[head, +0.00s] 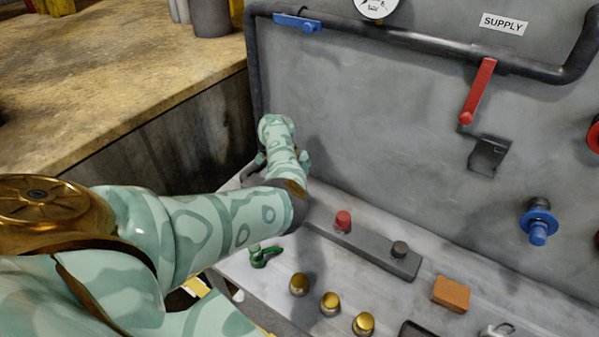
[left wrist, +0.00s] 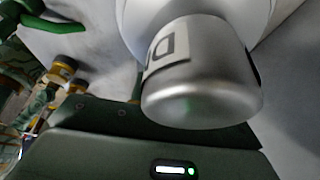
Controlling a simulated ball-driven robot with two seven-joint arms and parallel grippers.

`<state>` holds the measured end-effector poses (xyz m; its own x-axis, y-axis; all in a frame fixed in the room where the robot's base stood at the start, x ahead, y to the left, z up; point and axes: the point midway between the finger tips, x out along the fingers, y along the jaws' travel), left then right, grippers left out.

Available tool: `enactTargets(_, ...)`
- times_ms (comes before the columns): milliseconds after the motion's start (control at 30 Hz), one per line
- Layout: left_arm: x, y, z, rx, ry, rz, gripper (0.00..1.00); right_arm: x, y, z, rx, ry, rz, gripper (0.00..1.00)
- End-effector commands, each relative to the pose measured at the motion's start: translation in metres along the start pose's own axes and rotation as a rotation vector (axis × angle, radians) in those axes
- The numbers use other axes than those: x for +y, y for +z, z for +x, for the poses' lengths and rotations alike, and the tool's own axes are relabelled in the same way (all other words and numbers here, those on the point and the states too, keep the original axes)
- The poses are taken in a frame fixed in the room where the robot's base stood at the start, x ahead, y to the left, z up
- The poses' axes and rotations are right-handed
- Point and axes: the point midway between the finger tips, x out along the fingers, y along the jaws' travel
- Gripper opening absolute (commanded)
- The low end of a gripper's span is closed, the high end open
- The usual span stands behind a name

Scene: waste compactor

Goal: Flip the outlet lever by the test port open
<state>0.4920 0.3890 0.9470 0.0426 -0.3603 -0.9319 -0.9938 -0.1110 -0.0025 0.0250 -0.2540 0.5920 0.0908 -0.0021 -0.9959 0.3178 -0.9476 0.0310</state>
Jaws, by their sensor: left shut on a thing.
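My left arm comes in from the left in the head view and ends at the grey panel's lower left corner. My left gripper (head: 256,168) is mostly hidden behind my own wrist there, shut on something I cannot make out. In the left wrist view a silver cylinder (left wrist: 200,85) with a partly visible label bearing a "D" fills the upper middle. I cannot tell whether it is what the jaws hold. No outlet lever or test port can be clearly identified; the arm covers that part of the panel. My right gripper is out of view.
A blue lever (head: 297,22) sits on the pipe at upper left, and a red lever (head: 478,90) hangs under the SUPPLY label (head: 503,23). A blue fitting (head: 538,226) projects at right. The shelf holds a green handle (head: 264,256), brass knobs (head: 330,303) and an orange block (head: 451,293).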

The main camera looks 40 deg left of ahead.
Motion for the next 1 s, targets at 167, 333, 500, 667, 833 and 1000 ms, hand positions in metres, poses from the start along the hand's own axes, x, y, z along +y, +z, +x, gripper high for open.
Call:
enactTargets(167,0.0007,-0.0008,-0.0003,0.058,0.003,0.000,0.00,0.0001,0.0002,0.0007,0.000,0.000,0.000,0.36)
enactTargets(333,0.0008,-0.0012,-0.0009,0.082,0.003,-0.001,0.00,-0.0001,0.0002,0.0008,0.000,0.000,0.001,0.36)
enactTargets(500,0.0010,-0.0012,-0.0008,0.086,0.004,-0.001,0.00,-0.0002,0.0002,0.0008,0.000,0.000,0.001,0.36)
enactTargets(667,0.0011,-0.0012,-0.0006,0.085,0.004,-0.001,0.00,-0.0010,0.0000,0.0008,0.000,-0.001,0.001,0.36)
enactTargets(833,0.0011,-0.0011,-0.0007,0.085,0.004,-0.001,0.32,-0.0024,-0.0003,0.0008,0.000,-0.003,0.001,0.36)
enactTargets(1000,0.0007,-0.0010,-0.0014,0.084,0.003,-0.001,0.32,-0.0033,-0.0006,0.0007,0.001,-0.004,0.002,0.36)
